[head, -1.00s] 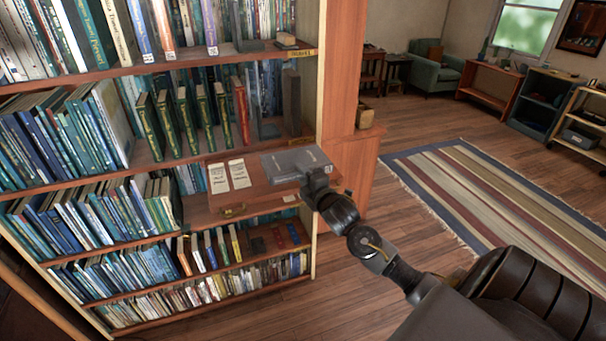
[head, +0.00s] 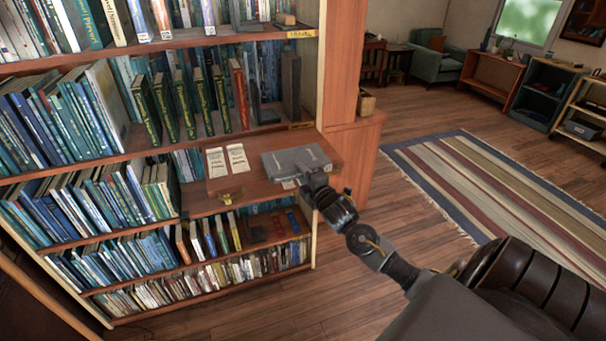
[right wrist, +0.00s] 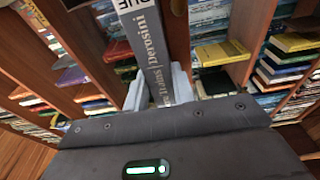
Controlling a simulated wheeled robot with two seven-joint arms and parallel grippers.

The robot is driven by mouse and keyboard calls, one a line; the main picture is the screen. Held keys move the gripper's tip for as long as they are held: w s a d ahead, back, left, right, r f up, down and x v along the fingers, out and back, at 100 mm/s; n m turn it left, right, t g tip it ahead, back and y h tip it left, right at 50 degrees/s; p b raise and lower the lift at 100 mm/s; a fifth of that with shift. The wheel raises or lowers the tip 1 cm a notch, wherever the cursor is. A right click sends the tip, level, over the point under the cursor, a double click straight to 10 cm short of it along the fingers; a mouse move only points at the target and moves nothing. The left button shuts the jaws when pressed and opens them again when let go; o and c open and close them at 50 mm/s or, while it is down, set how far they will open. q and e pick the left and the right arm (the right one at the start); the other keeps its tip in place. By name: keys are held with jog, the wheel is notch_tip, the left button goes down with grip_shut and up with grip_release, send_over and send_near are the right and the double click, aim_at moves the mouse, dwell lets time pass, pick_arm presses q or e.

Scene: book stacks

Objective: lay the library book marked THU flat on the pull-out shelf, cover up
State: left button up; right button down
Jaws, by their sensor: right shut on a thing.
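A grey book (head: 296,161) is held in my right gripper (head: 318,178), over the right part of the brown pull-out shelf (head: 245,186). Its broad side faces up in the head view, roughly level. I cannot tell whether it touches the shelf. In the right wrist view the grey spine (right wrist: 155,50) stands between the pale fingers of my right gripper (right wrist: 158,92), with "Trans" and "Derosini" readable. A white label at its top is cut off, and I cannot read THU on it. My left gripper is not in view.
Two white cards (head: 226,160) lie on the left part of the pull-out shelf. A brass fitting (head: 232,197) is on its front. Green books and a red book (head: 240,94) stand on the bookcase shelf above. Open floor lies to the right, with a striped rug (head: 490,185).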

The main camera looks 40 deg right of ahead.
dwell(0.4)
jog(key=c, duration=1.1)
grip_release()
jog(key=shift+f, duration=0.1)
jog(key=shift+f, duration=0.1)
jog(key=shift+s+a+p, duration=0.4)
jog(key=shift+s+p, duration=0.1)
jog(key=shift+s, duration=0.6)
jog(key=shift+s+a+p, duration=0.35)
jog(key=shift+s+p, duration=0.2)
jog(key=shift+s, duration=0.6)
jog(key=shift+s+a+p, duration=0.4)
jog(key=shift+s+p, duration=0.1)
jog(key=shift+s, duration=0.6)
jog(key=shift+c, duration=0.3)
grip_shut()
